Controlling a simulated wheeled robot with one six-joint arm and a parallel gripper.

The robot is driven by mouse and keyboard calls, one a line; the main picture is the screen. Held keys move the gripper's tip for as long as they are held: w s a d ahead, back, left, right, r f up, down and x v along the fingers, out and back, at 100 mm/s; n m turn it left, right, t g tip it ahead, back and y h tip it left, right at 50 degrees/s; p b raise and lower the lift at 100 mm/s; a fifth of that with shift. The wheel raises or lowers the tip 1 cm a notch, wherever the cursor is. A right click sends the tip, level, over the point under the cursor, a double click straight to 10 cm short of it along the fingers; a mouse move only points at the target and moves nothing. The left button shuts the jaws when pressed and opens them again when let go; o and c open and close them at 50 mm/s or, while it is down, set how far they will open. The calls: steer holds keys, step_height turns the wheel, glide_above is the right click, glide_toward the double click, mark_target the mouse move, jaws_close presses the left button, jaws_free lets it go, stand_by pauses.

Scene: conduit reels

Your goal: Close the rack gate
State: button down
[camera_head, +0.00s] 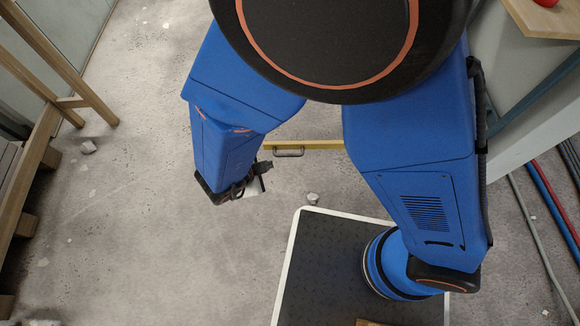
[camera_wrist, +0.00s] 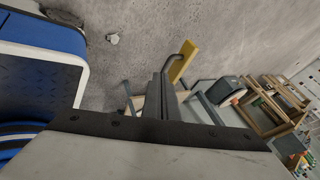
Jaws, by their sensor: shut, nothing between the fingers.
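The rack gate (camera_head: 318,145) shows from above as a yellow bar with a dark handle (camera_head: 288,152) on its near side. My blue arm hides part of the bar. In the wrist view the yellow bar (camera_wrist: 187,56) and its grey curved handle (camera_wrist: 170,61) lie just beyond my fingers. My gripper (camera_head: 266,167) is partly hidden by my arm in the head view, close to the left of the handle. In the wrist view my gripper (camera_wrist: 160,82) is shut and empty, and its tips look close to the handle. I cannot tell whether they touch it.
A wooden frame (camera_head: 62,65) stands at the left. Red and blue conduits (camera_head: 553,195) lie at the right. A wooden rack (camera_wrist: 262,112) and a dark box (camera_wrist: 226,90) show in the wrist view. The concrete floor at left is mostly clear, with small debris.

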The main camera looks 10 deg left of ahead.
steer(key=w+d+f+h, duration=0.1)
steer(key=w+d+f, duration=0.3)
steer(key=w+f, duration=0.2)
steer(key=shift+w+f, duration=0.15)
steer(key=shift+f, duration=1.05)
steer(key=shift+d, duration=0.1)
